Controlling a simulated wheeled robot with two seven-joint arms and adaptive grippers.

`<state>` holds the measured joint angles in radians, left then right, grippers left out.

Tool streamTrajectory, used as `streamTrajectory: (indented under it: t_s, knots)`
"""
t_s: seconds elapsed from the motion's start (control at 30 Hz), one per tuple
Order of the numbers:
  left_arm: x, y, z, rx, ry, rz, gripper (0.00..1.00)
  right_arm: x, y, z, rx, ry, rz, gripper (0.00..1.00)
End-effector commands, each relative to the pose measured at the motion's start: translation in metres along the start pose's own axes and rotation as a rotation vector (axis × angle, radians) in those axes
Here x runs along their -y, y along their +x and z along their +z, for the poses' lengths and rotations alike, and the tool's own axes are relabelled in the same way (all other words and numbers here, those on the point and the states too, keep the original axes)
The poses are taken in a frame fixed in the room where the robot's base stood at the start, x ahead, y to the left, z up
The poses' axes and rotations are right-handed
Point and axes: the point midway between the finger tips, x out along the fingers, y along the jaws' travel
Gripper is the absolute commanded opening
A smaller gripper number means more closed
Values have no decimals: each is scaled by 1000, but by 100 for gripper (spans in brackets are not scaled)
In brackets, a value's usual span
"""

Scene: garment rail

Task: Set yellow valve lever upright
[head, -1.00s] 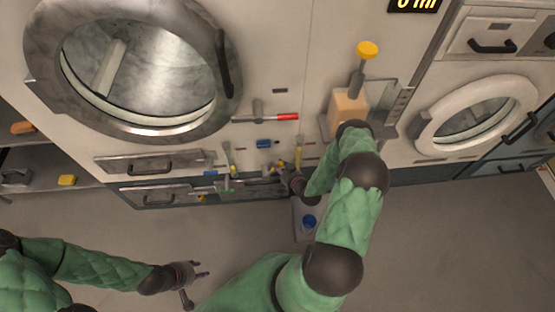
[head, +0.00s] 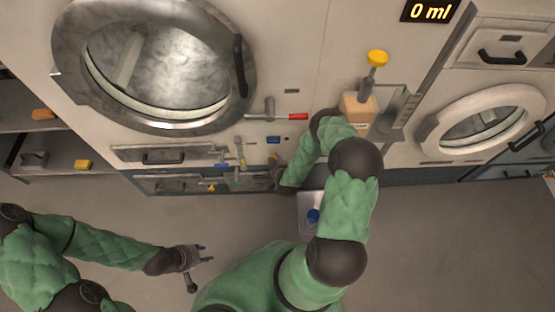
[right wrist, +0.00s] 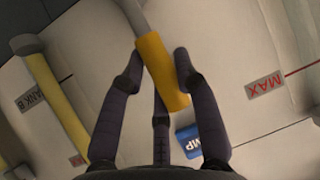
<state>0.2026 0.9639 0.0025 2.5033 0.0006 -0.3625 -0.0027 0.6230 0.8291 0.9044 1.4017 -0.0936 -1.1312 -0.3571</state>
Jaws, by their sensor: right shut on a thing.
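The yellow valve lever shows in the right wrist view as a yellow handle (right wrist: 162,72) on a grey shaft, tilted across the picture. My right gripper (right wrist: 158,70) is shut on this handle, with fingers on both sides of it. In the head view my right gripper (head: 276,163) is low at the machine's front panel, and my arm hides most of the lever there. A second yellow lever (right wrist: 60,95) stands to the left in the wrist view, beside a TANK B label. My left gripper (head: 204,254) is open and empty above the floor.
A red-handled lever (head: 298,116) and a blue pump label (right wrist: 188,138) are on the panel. A MAX label (right wrist: 265,86) marks a red line. A yellow-topped plunger (head: 377,58) stands above a tan block. A grey tray (head: 310,203) lies below my right arm.

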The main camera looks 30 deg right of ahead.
Motion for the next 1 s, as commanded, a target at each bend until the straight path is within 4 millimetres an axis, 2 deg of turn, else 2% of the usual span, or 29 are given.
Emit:
streamTrajectory:
  t_s: [0.37,0.4,0.47,0.5,0.83,1.0]
  knots:
    - [0,0,0,0,0,0,40,2,0,1,1,-5,-2,0]
    - [0,0,0,0,0,0,40,2,0,1,2,-4,-2,34]
    - [0,0,0,0,0,0,40,2,0,1,2,-5,-2,51]
    - [0,0,0,0,0,0,40,2,0,1,2,-4,-2,56]
    - [0,0,0,0,0,0,40,1,-1,0,1,-4,1,56]
    - [0,0,0,0,0,0,40,1,-14,0,2,-3,1,56]
